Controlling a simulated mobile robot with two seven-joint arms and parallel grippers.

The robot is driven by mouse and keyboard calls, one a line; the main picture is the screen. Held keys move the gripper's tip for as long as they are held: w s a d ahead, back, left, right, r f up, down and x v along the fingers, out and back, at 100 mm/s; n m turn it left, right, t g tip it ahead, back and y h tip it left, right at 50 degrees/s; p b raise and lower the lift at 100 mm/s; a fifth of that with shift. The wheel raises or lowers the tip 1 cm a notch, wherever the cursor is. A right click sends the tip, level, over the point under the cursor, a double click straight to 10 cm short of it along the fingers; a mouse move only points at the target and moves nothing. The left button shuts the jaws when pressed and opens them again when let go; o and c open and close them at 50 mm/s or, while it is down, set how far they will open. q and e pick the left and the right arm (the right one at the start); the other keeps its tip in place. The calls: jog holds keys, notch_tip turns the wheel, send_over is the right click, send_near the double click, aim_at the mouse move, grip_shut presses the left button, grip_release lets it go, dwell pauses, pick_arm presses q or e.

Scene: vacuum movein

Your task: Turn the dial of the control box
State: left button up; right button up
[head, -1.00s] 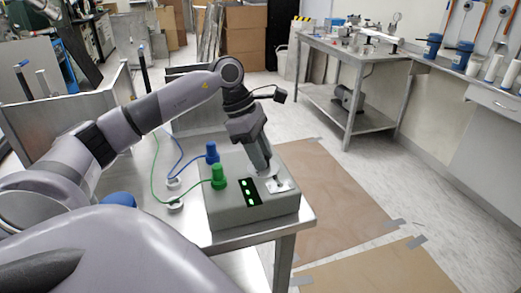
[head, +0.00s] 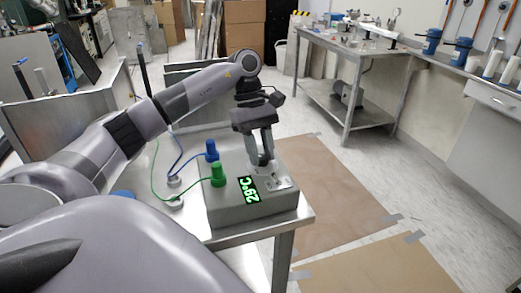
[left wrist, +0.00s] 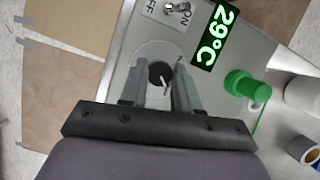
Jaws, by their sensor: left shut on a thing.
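The grey control box (head: 222,212) sits on a metal table, with a green-lit display (head: 251,191) that reads 29°C, also seen in the left wrist view (left wrist: 215,35). The dial (left wrist: 159,74) is a dark round knob with a pale pointer, on a light round plate. My left gripper (head: 262,164) points down over the box; in the left wrist view its fingers (left wrist: 160,85) stand on either side of the dial, shut on it. A toggle switch (left wrist: 178,8) sits on an ON/OFF plate beside the display. My right gripper is not in view.
The metal table's edge (head: 290,229) lies close to the right of the box.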

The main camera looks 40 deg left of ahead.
pick_arm(q)
jog(key=shift+r, duration=0.1)
dwell(0.4)
jog(key=o, duration=1.1)
jog(key=shift+c, duration=0.2)
jog(key=v, duration=0.5)
jog(key=shift+w+a+r, duration=0.1)
jog(key=shift+r, duration=0.3)
jog(key=shift+a+r, duration=0.25)
jog(key=shift+r, duration=0.35)
jog(key=shift+f, duration=0.1)
